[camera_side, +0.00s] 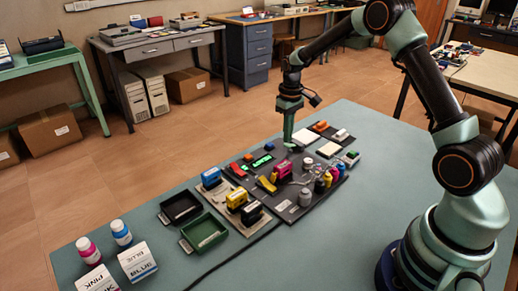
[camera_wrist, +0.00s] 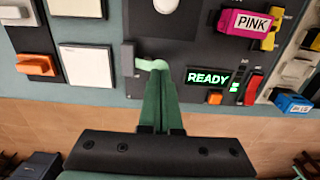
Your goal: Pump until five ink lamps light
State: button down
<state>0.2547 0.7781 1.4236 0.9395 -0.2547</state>
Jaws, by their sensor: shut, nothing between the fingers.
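My gripper (camera_side: 288,141) points down over the back edge of the dark panel (camera_side: 318,197). In the wrist view my gripper (camera_wrist: 157,72) is shut and empty, its green fingers together. A pale green piece lies at its tips, beside a grey upright part (camera_wrist: 128,68); I cannot tell whether it is a pump handle, or whether they touch. Right of the fingers a display (camera_wrist: 208,78) reads "READY" in green. Small green lights (camera_wrist: 235,87) glow beside it; how many ink lamps are lit cannot be told. The display (camera_side: 262,161) also glows in the side view.
An orange button (camera_wrist: 214,98) and a red switch (camera_wrist: 254,86) sit near the display. A pink block (camera_wrist: 248,22) and white pads (camera_wrist: 88,65) are nearby.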

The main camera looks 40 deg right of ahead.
aim_at(287, 145)
jog(key=shift+f, duration=1.55)
jog(key=shift+r, duration=1.75)
